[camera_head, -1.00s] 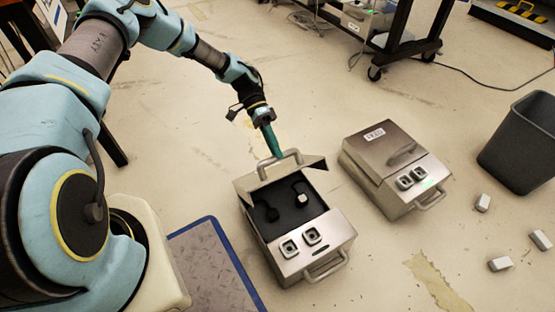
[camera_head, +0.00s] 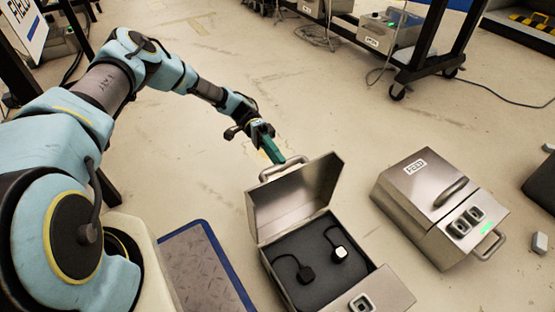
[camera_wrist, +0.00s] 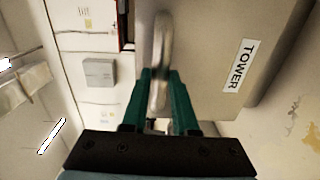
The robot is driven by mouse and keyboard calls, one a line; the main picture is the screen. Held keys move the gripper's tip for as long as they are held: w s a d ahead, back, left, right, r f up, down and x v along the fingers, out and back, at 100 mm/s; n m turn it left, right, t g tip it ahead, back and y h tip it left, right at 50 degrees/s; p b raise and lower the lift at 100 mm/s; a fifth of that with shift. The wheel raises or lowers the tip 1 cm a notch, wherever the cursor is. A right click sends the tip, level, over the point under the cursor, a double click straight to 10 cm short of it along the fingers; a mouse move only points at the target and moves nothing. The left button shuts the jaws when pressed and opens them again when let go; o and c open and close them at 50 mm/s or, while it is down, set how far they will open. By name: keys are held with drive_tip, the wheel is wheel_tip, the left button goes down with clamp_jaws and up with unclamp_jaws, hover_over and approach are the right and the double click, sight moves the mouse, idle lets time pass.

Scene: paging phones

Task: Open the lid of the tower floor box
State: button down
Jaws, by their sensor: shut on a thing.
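The tower floor box (camera_head: 385,298) is a metal case in the lower middle of the head view, cut off by the bottom edge. Its lid (camera_head: 292,200) stands raised at the far side, inner face toward the head camera. The dark interior (camera_head: 312,287) holds a black piece and a white-topped piece on short cords. My gripper (camera_head: 277,155), with green fingers, is shut on the lid handle (camera_head: 265,176) at the lid's top edge. In the wrist view the handle (camera_wrist: 161,45) sits between the fingers (camera_wrist: 160,85), beside the lid's outer face with its TOWER label (camera_wrist: 240,66).
A second metal box (camera_head: 440,205) with a closed lid stands to the right. A small pale block (camera_head: 540,243) lies right of it, near a dark bin (camera_head: 543,190). A wheeled rack (camera_head: 425,55) stands behind. A blue-edged mat (camera_head: 205,265) lies to the left.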

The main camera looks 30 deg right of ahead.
drive_tip(key=shift+w+a+f, duration=0.1)
drive_tip(key=shift+w+f, duration=0.05)
drive_tip(key=shift+f, duration=0.65)
drive_tip(key=c, duration=1.1)
unclamp_jaws()
drive_tip(key=o, duration=0.4)
drive_tip(key=shift+r, duration=0.2)
drive_tip(key=shift+w, duration=0.15)
